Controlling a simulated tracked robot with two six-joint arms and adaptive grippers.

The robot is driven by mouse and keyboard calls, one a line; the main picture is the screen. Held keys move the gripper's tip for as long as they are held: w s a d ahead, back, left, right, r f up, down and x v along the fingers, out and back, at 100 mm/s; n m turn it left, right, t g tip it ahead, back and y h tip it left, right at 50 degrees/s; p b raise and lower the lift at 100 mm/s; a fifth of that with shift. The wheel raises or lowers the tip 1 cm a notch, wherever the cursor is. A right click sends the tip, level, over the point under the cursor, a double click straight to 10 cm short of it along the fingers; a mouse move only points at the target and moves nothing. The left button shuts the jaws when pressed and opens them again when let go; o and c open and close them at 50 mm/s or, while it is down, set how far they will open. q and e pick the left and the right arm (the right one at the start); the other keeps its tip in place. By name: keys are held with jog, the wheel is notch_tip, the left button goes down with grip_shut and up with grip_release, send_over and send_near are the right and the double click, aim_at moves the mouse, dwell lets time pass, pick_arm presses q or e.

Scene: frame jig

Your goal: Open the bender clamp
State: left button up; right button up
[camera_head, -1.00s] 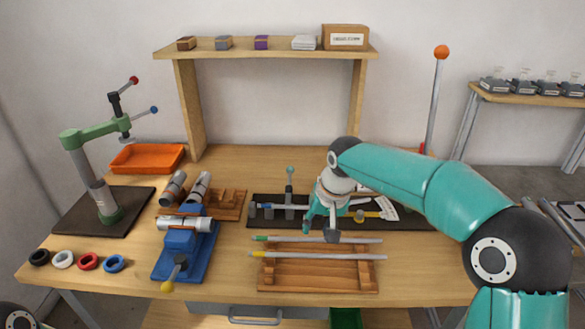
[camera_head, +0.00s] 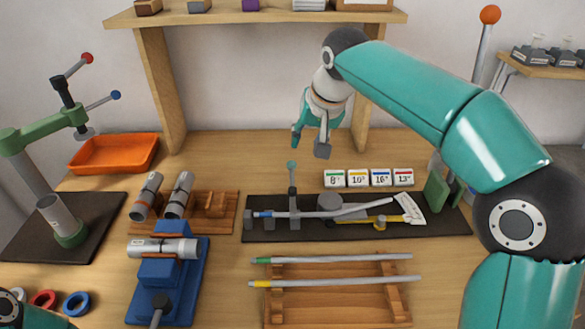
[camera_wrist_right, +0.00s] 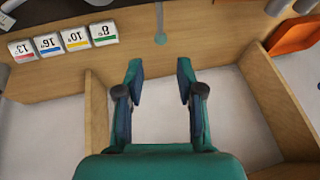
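The bender (camera_head: 455,222) lies on the bench as a long dark base. A grey tube with a blue band (camera_head: 300,213) lies along it. The clamp's lever stands upright at its left part, with a teal knob (camera_head: 291,165) on top; the knob also shows in the right wrist view (camera_wrist_right: 160,38). My right gripper (camera_head: 308,148) is open and empty, raised above and behind the bender, apart from the knob. Its two fingers (camera_wrist_right: 160,70) show spread with nothing between them. My left gripper is out of view; only a bit of my left arm shows at the lower left.
Number tiles (camera_head: 368,178) stand behind the bender. A wooden rack with two tubes (camera_head: 340,283) lies in front. A blue vise (camera_head: 165,275) and an orange tray (camera_head: 113,153) are at the left. The shelf's uprights (camera_head: 160,90) stand behind my right gripper.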

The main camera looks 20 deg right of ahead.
aim_at(292, 173)
jog(key=x, duration=1.4)
jog(key=shift+w+a+f, duration=0.1)
jog(key=shift+f, duration=0.25)
grip_shut()
